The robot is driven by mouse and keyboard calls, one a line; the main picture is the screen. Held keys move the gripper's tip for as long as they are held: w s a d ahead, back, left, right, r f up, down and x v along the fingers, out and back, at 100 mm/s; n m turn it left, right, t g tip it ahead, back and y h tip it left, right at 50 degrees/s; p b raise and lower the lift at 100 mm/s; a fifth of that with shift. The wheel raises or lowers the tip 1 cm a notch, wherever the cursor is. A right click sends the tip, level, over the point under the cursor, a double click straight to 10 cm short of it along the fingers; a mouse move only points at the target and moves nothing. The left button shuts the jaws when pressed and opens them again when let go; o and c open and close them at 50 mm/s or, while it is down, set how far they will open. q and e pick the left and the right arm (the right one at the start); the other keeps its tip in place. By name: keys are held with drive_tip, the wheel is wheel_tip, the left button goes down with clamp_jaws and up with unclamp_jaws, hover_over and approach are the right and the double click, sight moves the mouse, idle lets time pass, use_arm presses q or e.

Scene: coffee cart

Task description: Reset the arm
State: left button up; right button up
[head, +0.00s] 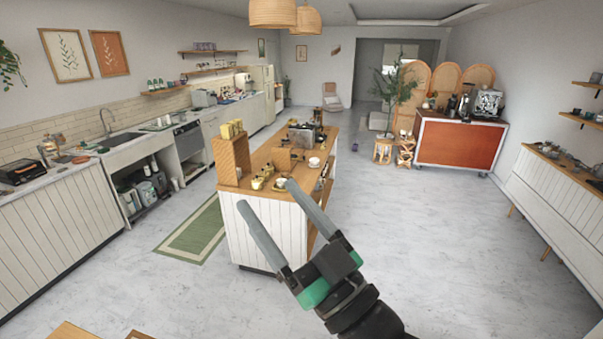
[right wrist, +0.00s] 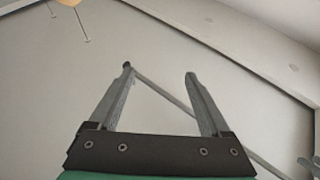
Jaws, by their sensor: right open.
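My right gripper (head: 263,193) is raised in front of the camera in the head view, its arm coming in from the lower right. Its two long grey fingers are spread apart with nothing between them. In the right wrist view the same gripper (right wrist: 159,72) shows both fingers apart, with only wall and ceiling behind them. In the head view the fingers overlap the front of the wooden-topped island (head: 243,190); I see no contact with it. My left gripper is not in view.
A red-fronted coffee cart (head: 457,146) stands at the back right. Counters line the left wall, and a white sideboard (head: 556,205) lines the right. The floor (head: 440,250) between island and sideboard is clear.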

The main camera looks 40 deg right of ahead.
drive_tip(key=s+a+r+t+y, duration=0.1)
drive_tip(key=s+r+t, duration=0.1)
drive_tip(key=s+r, duration=0.2)
drive_tip(key=s+a+r+t+y, duration=0.1)
drive_tip(key=s+r, duration=0.3)
drive_tip(key=r, duration=0.6)
drive_tip(key=shift+a+t, duration=0.5)
drive_tip(key=shift+a, duration=0.15)
